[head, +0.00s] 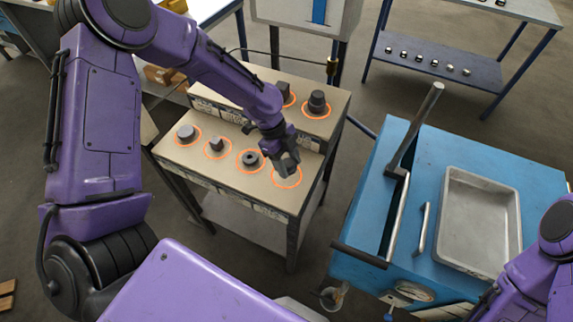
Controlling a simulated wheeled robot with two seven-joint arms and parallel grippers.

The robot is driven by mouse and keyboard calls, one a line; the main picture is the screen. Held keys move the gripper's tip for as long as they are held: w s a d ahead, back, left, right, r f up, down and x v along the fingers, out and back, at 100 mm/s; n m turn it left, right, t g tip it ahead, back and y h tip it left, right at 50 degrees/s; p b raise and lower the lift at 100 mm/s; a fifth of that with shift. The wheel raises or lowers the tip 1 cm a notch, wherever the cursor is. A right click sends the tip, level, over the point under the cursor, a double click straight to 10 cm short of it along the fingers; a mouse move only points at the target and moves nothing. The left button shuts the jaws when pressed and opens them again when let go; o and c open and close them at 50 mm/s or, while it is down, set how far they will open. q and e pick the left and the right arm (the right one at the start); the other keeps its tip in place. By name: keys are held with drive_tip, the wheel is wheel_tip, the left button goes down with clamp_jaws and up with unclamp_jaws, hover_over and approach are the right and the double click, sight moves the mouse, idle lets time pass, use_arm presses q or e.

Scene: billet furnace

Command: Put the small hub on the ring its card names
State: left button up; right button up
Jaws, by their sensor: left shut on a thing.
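My left gripper (287,168) is at the right end of the lower step of a two-tier stand (232,178). It points down over an orange ring (287,184), shut on a small pale grey piece (288,174) mostly hidden by the fingers. The piece may be the small hub; I cannot tell whether it touches the surface. A dark round piece with a hole (250,159), a dark block (216,144) and a grey round piece (187,132) sit in the other lower rings. Cards line the stand's front edges, too small to read. My right gripper is out of view.
On the upper step, a dark block (283,89) and a stepped dark piece (317,101) sit in rings. A blue bench (430,155) with a metal tray (480,222) and an upright lever (414,130) stands right. Bare floor lies between stand and bench.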

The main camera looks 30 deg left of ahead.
sight(287, 168)
use_arm(q)
drive_tip(key=f, duration=0.1)
drive_tip(key=f+p, duration=0.1)
drive_tip(key=a+f, duration=0.1)
drive_tip(key=f, duration=0.1)
drive_tip(key=shift+w+p, duration=0.35)
drive_tip(key=shift+w+f, duration=0.15)
drive_tip(key=shift+f, duration=0.2)
drive_tip(key=o, duration=1.4)
drive_tip(key=shift+f, duration=0.1)
drive_tip(key=shift+c, duration=0.2)
drive_tip(key=shift+r, duration=0.3)
drive_tip(key=b+v, duration=0.2)
drive_tip(key=v, duration=0.9)
drive_tip(key=shift+r, duration=0.35)
drive_tip(key=shift+a, duration=0.1)
